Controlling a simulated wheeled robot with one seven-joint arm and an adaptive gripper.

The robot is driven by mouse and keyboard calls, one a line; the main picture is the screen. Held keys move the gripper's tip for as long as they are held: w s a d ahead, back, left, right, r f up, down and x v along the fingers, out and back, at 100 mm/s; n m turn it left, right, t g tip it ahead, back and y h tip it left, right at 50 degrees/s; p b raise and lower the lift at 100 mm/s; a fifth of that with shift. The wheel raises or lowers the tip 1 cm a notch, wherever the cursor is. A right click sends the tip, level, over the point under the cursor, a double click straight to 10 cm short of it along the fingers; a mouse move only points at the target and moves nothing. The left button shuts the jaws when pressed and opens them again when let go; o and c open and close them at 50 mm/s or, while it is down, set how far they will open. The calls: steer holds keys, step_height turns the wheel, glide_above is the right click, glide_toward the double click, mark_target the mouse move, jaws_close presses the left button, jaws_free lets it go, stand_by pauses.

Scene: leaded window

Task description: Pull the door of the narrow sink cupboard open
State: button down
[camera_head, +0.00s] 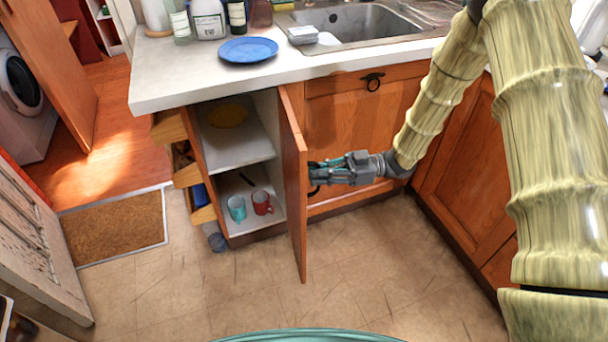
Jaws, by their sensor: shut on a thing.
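The narrow sink cupboard's door (295,200) stands wide open, swung out from the cabinet front and seen nearly edge-on. The cupboard's inside shows to its left, with a white shelf (232,152). A yellow plate (228,115) lies on the shelf. A teal mug (237,208) and a red mug (262,202) stand on the bottom. My gripper (316,178) reaches in from the right to the door's outer face and is shut on the dark door handle (314,190), which is partly hidden by the fingers.
The worktop (180,82) above carries a blue plate (248,49), bottles and the sink (360,22). Right of the door are a wooden cabinet front (345,125) with a black ring pull and corner cupboards (465,165). The tiled floor (220,290) in front is clear.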

steer(key=shift+w+d, duration=0.3)
steer(key=shift+d, duration=0.35)
steer(key=shift+w+d, duration=0.3)
steer(key=shift+d, duration=0.4)
steer(key=shift+w+d, duration=0.3)
steer(key=shift+d, duration=0.35)
steer(key=c, duration=1.5)
jaws_free()
steer(key=d, duration=0.4)
steer(key=w+d, duration=0.1)
steer(key=d, duration=0.7)
steer(key=shift+w, duration=0.35)
steer(key=shift+a, duration=0.1)
